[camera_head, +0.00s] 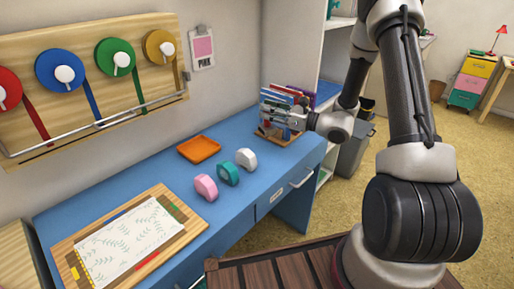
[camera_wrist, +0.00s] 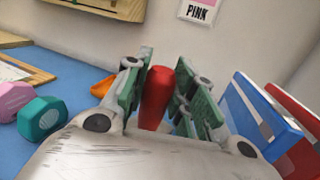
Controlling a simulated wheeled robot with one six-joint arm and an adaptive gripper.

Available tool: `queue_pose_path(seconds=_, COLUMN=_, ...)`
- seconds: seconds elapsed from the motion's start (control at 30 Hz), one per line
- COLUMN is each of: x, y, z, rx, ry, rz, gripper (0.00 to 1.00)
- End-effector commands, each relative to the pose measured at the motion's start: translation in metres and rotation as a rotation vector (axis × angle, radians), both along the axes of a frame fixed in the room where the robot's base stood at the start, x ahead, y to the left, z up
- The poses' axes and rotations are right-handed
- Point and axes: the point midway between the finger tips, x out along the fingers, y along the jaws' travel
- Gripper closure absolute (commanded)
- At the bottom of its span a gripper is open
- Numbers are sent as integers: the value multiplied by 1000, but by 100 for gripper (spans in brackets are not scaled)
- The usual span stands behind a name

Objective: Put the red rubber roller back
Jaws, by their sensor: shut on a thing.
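My gripper (camera_head: 276,113) is over the far right end of the blue desk, at a wooden holder (camera_head: 290,141). In the wrist view, the green-padded fingers of my gripper (camera_wrist: 160,92) are shut on a red rod-like piece (camera_wrist: 157,98), which looks like the red rubber roller's handle. It stands nearly upright between the pads. Its lower part is hidden behind the gripper body. In the head view the fingers and the holder overlap, so I cannot tell whether the roller touches the holder.
Blue and red upright books or folders (camera_wrist: 262,118) stand close to the right of my fingers. Pink (camera_head: 205,187), teal (camera_head: 228,173) and white (camera_head: 246,158) blocks and an orange tray (camera_head: 199,148) lie on the blue desk (camera_head: 150,170). A wooden board (camera_head: 190,207) with patterned paper lies in front.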

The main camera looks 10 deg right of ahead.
Motion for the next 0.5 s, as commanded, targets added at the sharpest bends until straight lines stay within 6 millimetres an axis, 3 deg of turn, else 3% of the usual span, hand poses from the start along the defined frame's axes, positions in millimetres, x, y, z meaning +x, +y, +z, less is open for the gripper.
queue_pose_path(seconds=0.2, x=-1, y=1, z=-42, rx=3, ry=6, rz=6, gripper=100)
queue_pose_path(seconds=0.5, x=-1, y=1, z=-81, rx=2, ry=4, rz=4, gripper=100)
